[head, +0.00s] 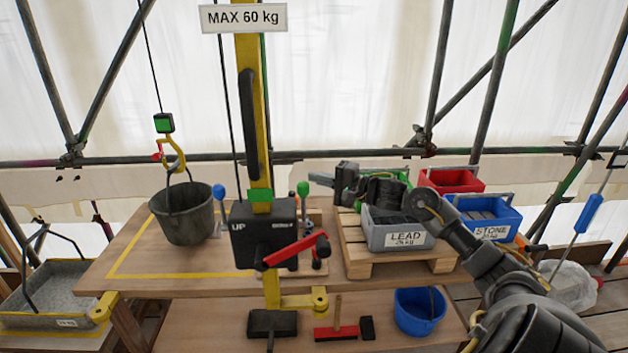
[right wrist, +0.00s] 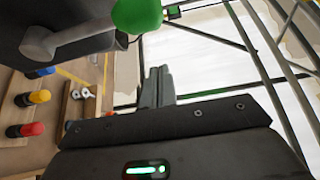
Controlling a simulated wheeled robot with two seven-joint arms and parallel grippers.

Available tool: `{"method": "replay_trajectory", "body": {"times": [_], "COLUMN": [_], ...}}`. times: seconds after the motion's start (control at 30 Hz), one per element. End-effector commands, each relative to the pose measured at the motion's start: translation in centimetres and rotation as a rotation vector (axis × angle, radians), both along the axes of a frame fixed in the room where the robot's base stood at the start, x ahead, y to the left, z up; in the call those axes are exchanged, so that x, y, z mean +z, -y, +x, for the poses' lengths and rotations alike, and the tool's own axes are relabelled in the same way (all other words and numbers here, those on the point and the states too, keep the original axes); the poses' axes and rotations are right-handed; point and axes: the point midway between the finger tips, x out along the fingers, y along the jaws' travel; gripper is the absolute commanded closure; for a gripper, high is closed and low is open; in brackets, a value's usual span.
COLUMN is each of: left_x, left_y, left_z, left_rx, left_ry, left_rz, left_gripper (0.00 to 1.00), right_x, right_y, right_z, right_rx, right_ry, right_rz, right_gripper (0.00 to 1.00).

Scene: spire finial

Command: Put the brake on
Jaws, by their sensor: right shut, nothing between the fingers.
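A black hoist box (head: 264,232) marked "UP" is fixed on the yellow post. A red lever (head: 292,250) crosses its front, slanting up to the right. A green-knobbed lever (head: 303,188) stands at the box's right side, and a blue-knobbed lever (head: 219,191) at its left. No label shows which is the brake. My right gripper (head: 318,179) is shut and empty, just right of the green knob and apart from it. In the right wrist view, the shut fingers (right wrist: 157,86) are below the large green knob (right wrist: 137,14). My left gripper is out of view.
A bucket (head: 185,212) hangs on the hook at left. A grey "LEAD" crate (head: 400,238) sits on a pallet under my right arm, with red (head: 450,181) and blue (head: 487,216) crates behind. In the right wrist view, blue, yellow and red knobs (right wrist: 38,98) line the left.

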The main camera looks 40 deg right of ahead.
Motion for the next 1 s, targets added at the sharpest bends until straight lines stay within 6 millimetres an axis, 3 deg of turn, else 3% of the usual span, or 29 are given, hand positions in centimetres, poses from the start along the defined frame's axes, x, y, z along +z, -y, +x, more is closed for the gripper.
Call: {"method": "replay_trajectory", "body": {"times": [0.07,0.4,1.0], "left_x": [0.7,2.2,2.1], "left_y": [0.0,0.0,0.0], "left_z": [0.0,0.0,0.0], "left_rx": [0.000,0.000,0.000], "left_ry": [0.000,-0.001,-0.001], "left_rz": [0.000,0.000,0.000], "left_gripper": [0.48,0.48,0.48], "right_x": [0.3,0.1,-0.1], "right_y": [-0.5,-2.9,-3.7], "right_z": [0.8,-1.7,-1.6], "right_rx": [0.002,0.001,0.006], "right_ry": [0.001,-0.002,0.013], "right_rz": [0.000,-0.001,-0.009], "right_gripper": [1.00,1.00,1.00]}}
